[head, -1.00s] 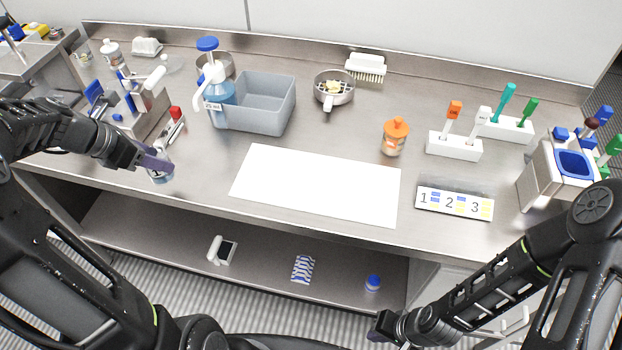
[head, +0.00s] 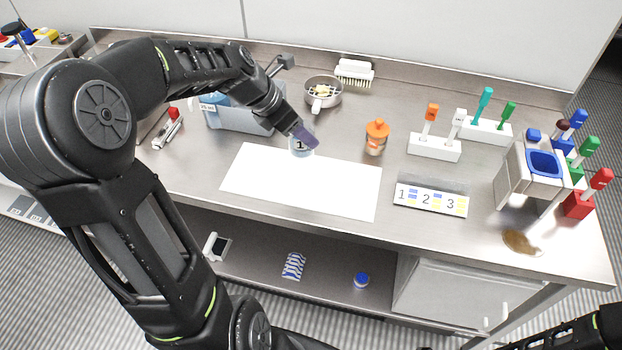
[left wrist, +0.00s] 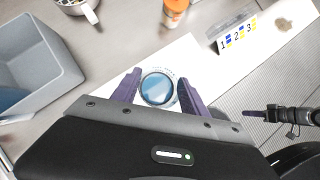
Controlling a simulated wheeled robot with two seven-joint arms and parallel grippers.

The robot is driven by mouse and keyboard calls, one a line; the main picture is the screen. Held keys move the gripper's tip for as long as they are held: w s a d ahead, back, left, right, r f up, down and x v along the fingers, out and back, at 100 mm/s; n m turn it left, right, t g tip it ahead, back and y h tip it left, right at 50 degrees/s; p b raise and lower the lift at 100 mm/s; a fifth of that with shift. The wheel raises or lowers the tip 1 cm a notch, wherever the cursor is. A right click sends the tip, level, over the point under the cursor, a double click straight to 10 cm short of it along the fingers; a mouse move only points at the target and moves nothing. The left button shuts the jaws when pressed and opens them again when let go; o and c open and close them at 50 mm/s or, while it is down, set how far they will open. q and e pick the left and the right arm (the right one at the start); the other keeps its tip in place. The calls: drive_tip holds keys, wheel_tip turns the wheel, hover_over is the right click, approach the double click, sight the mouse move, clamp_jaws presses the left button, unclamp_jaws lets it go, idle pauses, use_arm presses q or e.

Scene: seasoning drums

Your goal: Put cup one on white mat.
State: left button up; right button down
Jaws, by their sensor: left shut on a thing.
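Cup one (head: 299,147) is a small clear cup with a "1" label. My left gripper (head: 304,137) is shut on it and holds it at the back edge of the white mat in the head view. I cannot tell whether the cup touches the surface. In the left wrist view the round cup (left wrist: 158,89) sits between the two purple fingers of the left gripper (left wrist: 158,92). The white mat (head: 300,186) lies flat and bare on the steel table, and it also shows in the left wrist view (left wrist: 186,51).
An orange-capped jar (head: 376,140) stands right of the cup. A pan (head: 322,95) and a grey bin (head: 240,122) stand behind. A "1 2 3" label stand (head: 430,198) is right of the mat. A brown spill (head: 521,241) lies near the front right edge.

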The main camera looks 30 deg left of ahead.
sight(302, 150)
use_arm(q)
drive_tip(key=shift+f, duration=3.1)
drive_tip(key=shift+f, duration=1.9)
drive_tip(key=shift+f, duration=0.1)
drive_tip(key=o, duration=1.5)
drive_tip(key=shift+c, duration=0.2)
drive_tip(key=v, duration=1.2)
